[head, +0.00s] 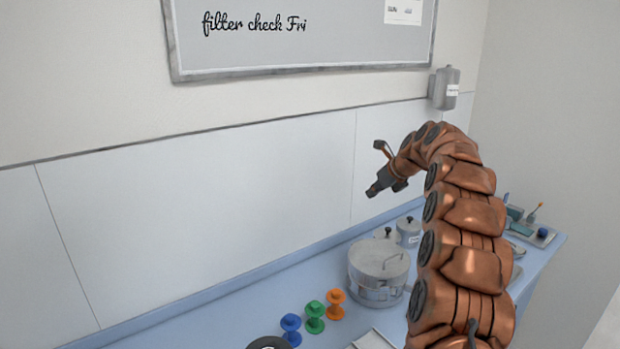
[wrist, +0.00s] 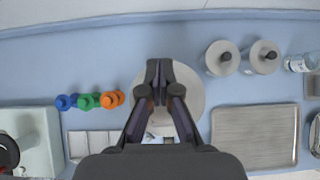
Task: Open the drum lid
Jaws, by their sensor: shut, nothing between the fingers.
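The drum (head: 376,290) is a round metal container on the blue counter. Its pale grey lid (head: 370,262) lies on top and looks closed, with a thin raised handle (head: 395,261) toward its right side. My gripper (head: 373,190) hangs in the air above and behind the drum, clear of it. In the wrist view my gripper (wrist: 159,68) has its fingers together and empty. The lid (wrist: 190,90) shows as a pale disc below the fingers there. The fingers and gripper body cover much of the lid in that view.
Blue, green (head: 315,317) and orange spools stand left of the drum. Two canisters with black knobs (wrist: 222,58) stand behind it to the right. A metal tray (wrist: 255,138) lies to the right. The wall (head: 250,185) rises behind the counter (head: 235,319).

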